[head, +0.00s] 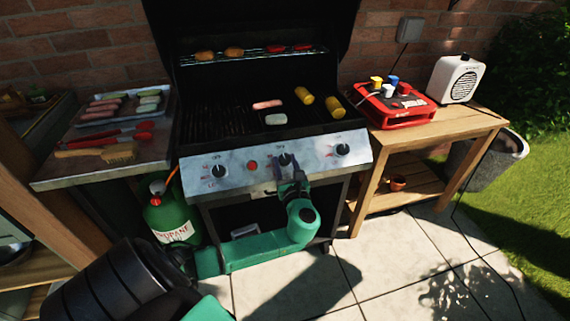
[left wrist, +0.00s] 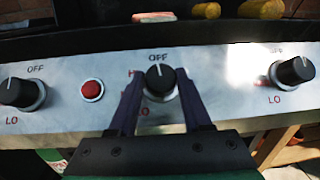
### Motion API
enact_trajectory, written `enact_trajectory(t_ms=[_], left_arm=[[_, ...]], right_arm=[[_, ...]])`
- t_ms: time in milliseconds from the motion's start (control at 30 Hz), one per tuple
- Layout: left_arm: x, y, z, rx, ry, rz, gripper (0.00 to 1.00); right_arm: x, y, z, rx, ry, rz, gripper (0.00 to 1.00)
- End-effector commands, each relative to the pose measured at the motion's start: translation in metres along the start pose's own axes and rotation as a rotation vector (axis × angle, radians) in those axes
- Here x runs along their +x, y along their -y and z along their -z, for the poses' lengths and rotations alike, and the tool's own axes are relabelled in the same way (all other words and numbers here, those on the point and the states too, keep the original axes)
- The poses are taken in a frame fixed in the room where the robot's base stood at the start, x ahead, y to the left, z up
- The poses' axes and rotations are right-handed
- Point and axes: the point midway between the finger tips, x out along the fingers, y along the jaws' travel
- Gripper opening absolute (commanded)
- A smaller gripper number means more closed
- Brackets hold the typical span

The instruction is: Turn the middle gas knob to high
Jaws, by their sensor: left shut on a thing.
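The middle gas knob (left wrist: 160,79) is black with a white pointer line, on the grill's silver control panel (head: 232,169). In the left wrist view its pointer aims up, close to the OFF label. My left gripper (left wrist: 158,90) is shut on this knob, one finger on each side. In the head view, my green left arm reaches up from below to the middle knob (head: 286,159). The HI and LO labels left of the knob are partly hidden by a finger. My right gripper is not in view.
Left knob (head: 219,171), right knob (head: 342,149) and a red button (head: 252,165) share the panel. Sausages and corn (head: 335,107) lie on the open grill. A green propane tank (head: 172,217) stands below left. A wooden side table (head: 435,128) stands right. Paving in front is clear.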

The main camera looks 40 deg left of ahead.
Motion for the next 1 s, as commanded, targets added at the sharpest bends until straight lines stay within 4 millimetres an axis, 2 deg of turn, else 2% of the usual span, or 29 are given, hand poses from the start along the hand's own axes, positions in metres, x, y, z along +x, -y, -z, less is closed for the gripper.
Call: enact_trajectory(t_ms=[700, 1000], left_arm=[[0.001, 0.008, 0.001, -0.444, 0.045, -0.448, 0.0], [0.002, 0.009, -0.001, -0.567, 0.06, -0.574, 0.0]], right_arm=[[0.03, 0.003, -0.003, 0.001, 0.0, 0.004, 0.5], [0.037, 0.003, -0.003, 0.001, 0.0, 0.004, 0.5]])
